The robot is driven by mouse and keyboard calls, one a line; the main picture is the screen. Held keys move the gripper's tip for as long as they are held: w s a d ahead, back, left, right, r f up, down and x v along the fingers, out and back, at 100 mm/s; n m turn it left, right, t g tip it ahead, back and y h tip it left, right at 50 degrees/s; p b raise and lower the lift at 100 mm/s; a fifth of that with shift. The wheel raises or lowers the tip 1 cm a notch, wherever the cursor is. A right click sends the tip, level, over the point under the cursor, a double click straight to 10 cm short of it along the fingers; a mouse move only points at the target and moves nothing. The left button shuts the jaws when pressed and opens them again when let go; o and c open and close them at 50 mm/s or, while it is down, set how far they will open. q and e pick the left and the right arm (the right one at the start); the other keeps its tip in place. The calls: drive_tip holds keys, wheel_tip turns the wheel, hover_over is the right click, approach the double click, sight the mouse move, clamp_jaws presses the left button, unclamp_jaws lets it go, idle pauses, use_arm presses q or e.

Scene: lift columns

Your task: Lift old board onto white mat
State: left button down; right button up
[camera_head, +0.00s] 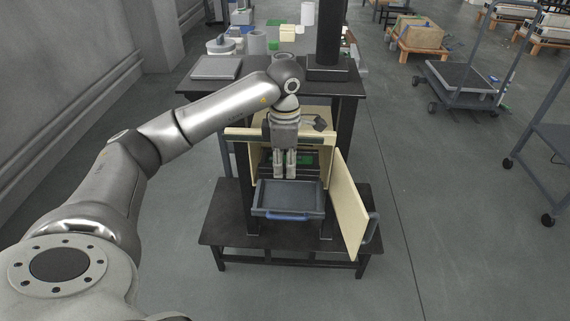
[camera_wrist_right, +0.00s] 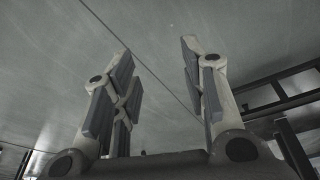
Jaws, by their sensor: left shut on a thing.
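My left gripper (camera_head: 285,174) points down in front of the open cream cabinet (camera_head: 234,135), above the back of a pulled-out grey tray (camera_head: 287,196) with a blue handle. It is shut on the green board (camera_head: 307,159), which shows beside and behind the fingers. The fingers hide part of the board, and I cannot tell if it is clear of its dark holder. I cannot pick out a white mat for certain. My right gripper (camera_wrist_right: 158,95) shows only in the right wrist view, open and empty with its fingers wide apart.
The cabinet door (camera_head: 350,205) stands open to the right. A dark table (camera_head: 262,80) behind bears a light grey panel (camera_head: 217,67) and a black column (camera_head: 328,40). A low black platform (camera_head: 225,228) lies below. Carts (camera_head: 463,85) stand at right; the floor between is free.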

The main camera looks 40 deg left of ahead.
use_arm(q)
drive_tip(key=shift+r, duration=0.2)
use_arm(e)
drive_tip(key=shift+w+r, duration=0.1)
drive_tip(key=shift+w, duration=0.05)
use_arm(q)
drive_tip(key=shift+r, duration=0.2)
drive_tip(key=shift+r+p, duration=0.2)
drive_tip(key=shift+p, duration=0.2)
drive_tip(key=shift+r, duration=0.3)
drive_tip(key=shift+w+r+p, duration=0.1)
drive_tip(key=shift+r+p, duration=0.3)
drive_tip(key=shift+p, duration=0.2)
drive_tip(key=shift+r+p, duration=0.35)
drive_tip(key=shift+r, duration=0.2)
drive_tip(key=shift+r+p, duration=0.3)
drive_tip(key=shift+r, duration=0.1)
drive_tip(key=shift+r+p, duration=0.35)
drive_tip(key=shift+r, duration=0.05)
use_arm(e)
drive_tip(key=s+f, duration=0.2)
drive_tip(key=f, duration=0.4)
drive_tip(key=s+f, duration=0.3)
drive_tip(key=f, duration=0.3)
drive_tip(key=shift+s+d+f+g, duration=0.25)
drive_tip(key=shift+s+f+g, duration=0.05)
drive_tip(key=shift+g, duration=0.1)
